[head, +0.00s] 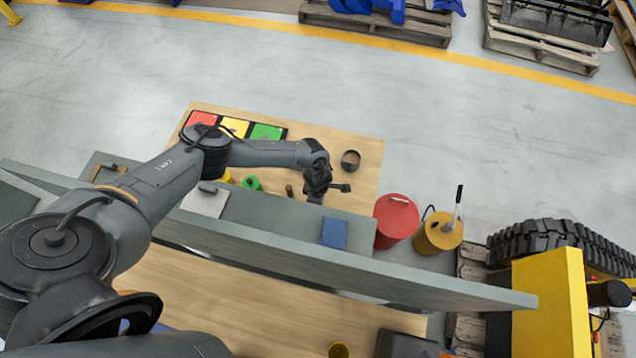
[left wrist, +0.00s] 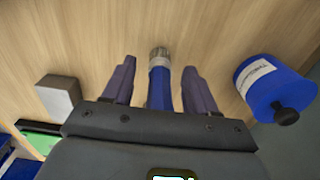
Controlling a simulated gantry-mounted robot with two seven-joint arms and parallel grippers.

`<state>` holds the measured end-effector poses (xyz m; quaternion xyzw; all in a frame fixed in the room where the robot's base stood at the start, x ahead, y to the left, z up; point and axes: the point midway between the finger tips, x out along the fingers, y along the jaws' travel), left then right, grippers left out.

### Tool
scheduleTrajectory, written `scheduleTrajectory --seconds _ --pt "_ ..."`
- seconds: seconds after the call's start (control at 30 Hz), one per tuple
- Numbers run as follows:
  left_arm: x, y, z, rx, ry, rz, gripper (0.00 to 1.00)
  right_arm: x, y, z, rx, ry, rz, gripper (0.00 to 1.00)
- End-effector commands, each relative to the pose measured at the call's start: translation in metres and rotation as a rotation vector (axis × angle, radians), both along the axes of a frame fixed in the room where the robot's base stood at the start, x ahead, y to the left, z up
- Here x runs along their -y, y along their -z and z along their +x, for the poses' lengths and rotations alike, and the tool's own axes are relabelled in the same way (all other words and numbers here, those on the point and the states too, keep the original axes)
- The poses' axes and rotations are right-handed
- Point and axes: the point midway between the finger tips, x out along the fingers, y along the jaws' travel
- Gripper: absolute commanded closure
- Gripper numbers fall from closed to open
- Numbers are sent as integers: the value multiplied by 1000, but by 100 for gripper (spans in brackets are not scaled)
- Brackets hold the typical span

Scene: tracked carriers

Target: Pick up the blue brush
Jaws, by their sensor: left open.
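The blue brush (left wrist: 158,86) shows in the left wrist view, with a blue handle and a greyish tip pointing up the picture. My left gripper (left wrist: 158,65) is open, with one dark finger on each side of the brush and wood-coloured gaps between them. Its lower part is hidden behind the gripper body. I cannot tell how far the fingers are above the surface. In the head view, my left gripper (head: 318,188) is over the wooden table, and I cannot make out the brush there. My right gripper is not in view.
A blue can (left wrist: 272,92) stands right of the fingers and a grey block (left wrist: 58,97) lies left. In the head view, red, yellow and green bins (head: 234,127) sit at the table's back. A grey shelf edge (head: 290,262) crosses in front; a red can (head: 396,222) stands right.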

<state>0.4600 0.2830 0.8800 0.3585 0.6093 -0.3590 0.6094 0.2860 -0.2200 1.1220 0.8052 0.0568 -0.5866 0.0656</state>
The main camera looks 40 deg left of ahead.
Motion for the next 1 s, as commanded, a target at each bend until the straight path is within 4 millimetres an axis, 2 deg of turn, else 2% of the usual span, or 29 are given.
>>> scheduleTrajectory --seconds 0.27,0.6,0.67,1.0 --pt "0 2 0 0 0 0 43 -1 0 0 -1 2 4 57" --pt "0 2 0 1 0 0 93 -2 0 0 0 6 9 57" --pt "0 2 0 1 0 0 100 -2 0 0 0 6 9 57" --pt "0 0 0 1 0 0 100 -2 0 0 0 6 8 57"
